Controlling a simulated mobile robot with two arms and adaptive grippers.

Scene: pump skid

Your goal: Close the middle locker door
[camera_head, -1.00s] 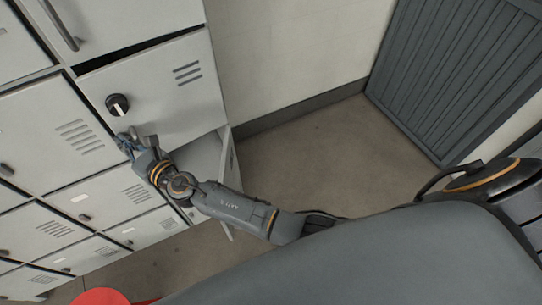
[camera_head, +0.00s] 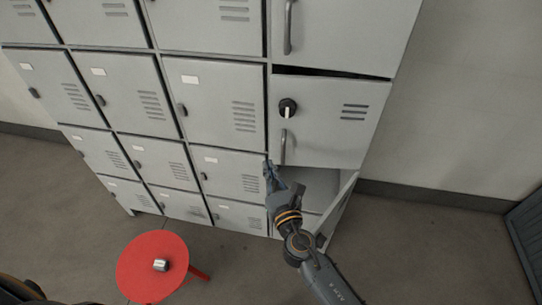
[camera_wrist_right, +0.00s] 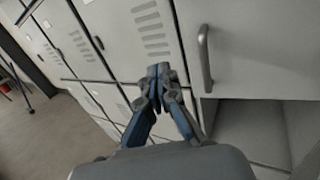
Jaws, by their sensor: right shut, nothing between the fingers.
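The middle locker door (camera_head: 335,125) is in the right column, with a black round knob (camera_head: 287,107), a bar handle (camera_head: 283,147) and vent slots. A dark gap along its top edge shows it is ajar. In the wrist view the door (camera_wrist_right: 255,45) and its handle (camera_wrist_right: 205,58) are right of the fingers. My right gripper (camera_head: 268,168) is shut and empty, near the door's lower left corner. It also shows in the wrist view (camera_wrist_right: 158,72), left of the handle; I cannot tell whether it touches anything. My left gripper is not in view.
Below, a lower locker door (camera_head: 341,212) stands wide open beside its open compartment (camera_head: 308,187). Several shut lockers (camera_head: 215,105) fill the left. A red round stool (camera_head: 140,270) with a small metal object (camera_head: 160,265) stands on the floor.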

